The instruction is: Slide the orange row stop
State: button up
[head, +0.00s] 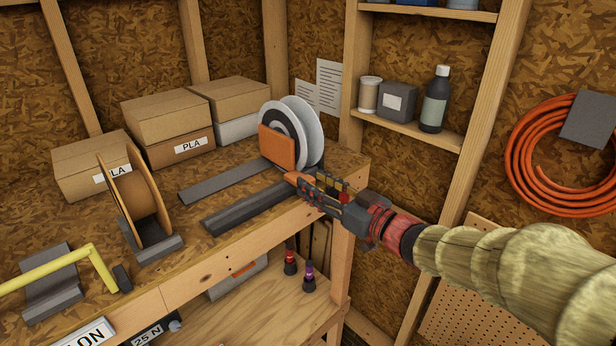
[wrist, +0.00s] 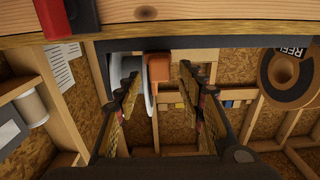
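The orange row stop (head: 277,147) is an upright block at the far right end of the bench, just in front of a white-and-grey spool (head: 309,130). It also shows in the wrist view (wrist: 159,67), between my two fingers in the picture, with the white spool (wrist: 150,95) close on its left. My gripper (head: 298,180) is at the bench's front right, on the near side of the stop. In the wrist view my fingers (wrist: 159,76) are spread apart with nothing held. I cannot tell whether either finger touches the stop.
Two dark grey rails (head: 250,205) lie along the bench (head: 200,265). A tan spool (head: 140,195) stands in a holder to the left, near a yellow bent bar (head: 60,265). Cardboard boxes (head: 165,112) line the back. A wooden post and shelf (head: 410,130) stand right of the spool.

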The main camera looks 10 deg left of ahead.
aim_at(312, 182)
jog(key=shift+x, duration=1.55)
jog(key=shift+d, duration=0.1)
jog(key=shift+c, duration=0.6)
grip_shut()
